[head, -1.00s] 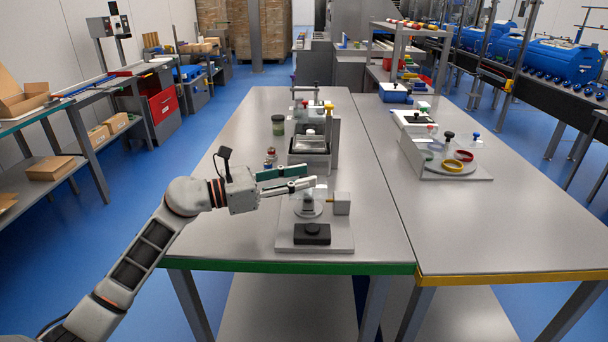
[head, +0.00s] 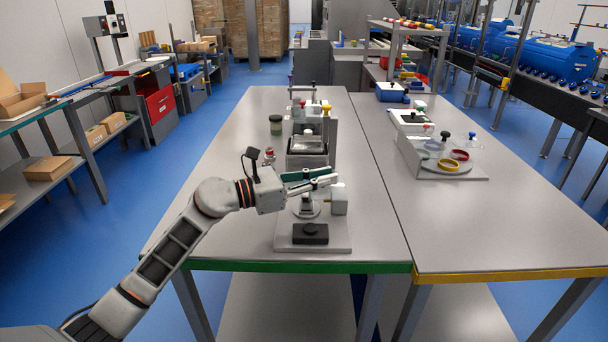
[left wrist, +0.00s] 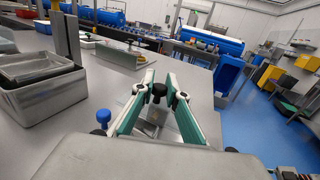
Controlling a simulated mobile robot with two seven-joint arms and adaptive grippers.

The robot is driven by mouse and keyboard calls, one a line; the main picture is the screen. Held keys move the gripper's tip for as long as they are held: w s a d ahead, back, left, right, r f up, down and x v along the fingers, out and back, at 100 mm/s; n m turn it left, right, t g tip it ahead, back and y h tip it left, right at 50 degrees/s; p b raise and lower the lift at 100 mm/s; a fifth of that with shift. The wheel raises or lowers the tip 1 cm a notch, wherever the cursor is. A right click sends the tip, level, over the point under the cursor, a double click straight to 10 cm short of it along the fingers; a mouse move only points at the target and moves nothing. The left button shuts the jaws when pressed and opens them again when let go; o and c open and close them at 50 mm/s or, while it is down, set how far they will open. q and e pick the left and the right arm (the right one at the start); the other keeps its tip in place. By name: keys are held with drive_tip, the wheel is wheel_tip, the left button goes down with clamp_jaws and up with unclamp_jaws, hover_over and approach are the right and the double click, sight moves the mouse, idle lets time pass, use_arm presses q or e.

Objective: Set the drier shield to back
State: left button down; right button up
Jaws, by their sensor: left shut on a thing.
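My left gripper (head: 332,181) is over the grey fixture plate (head: 285,242) near the front of the left table. In the left wrist view its two green-lined fingers (left wrist: 158,88) close in on a black knob (left wrist: 158,98) at their tips. A see-through panel, which looks like the drier shield (left wrist: 150,117), shows below the knob, partly hidden by the fingers. In the head view the fingers hide the knob. A small pale block (head: 340,207) is just below the fingertips, and a round silver base (head: 307,211) is beside it. My right gripper is not in view.
A black block (head: 310,234) sits at the plate's front. A blue knob (left wrist: 103,116) is beside the fingers. The right table (head: 500,225) is clear in front.

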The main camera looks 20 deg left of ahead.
sight(343, 187)
use_arm(q)
drive_tip(key=d, duration=0.2)
drive_tip(key=w+d, duration=0.1)
drive_tip(key=d, duration=0.1)
drive_tip(key=shift+w+d+r+p, duration=0.1)
drive_tip(key=shift+w+d+p, duration=0.05)
drive_tip(key=shift+d+p, duration=0.25)
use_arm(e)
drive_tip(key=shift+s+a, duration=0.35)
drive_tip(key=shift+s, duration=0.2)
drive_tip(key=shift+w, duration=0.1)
use_arm(q)
drive_tip(key=c, duration=2)
unclamp_jaws()
drive_tip(key=shift+o, duration=0.2)
drive_tip(key=shift+d, duration=0.15)
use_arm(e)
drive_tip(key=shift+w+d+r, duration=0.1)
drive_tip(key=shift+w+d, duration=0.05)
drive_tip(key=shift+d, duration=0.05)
use_arm(q)
drive_tip(key=shift+a, duration=0.25)
drive_tip(key=v, duration=1.1)
drive_tip(key=shift+s+a, duration=0.25)
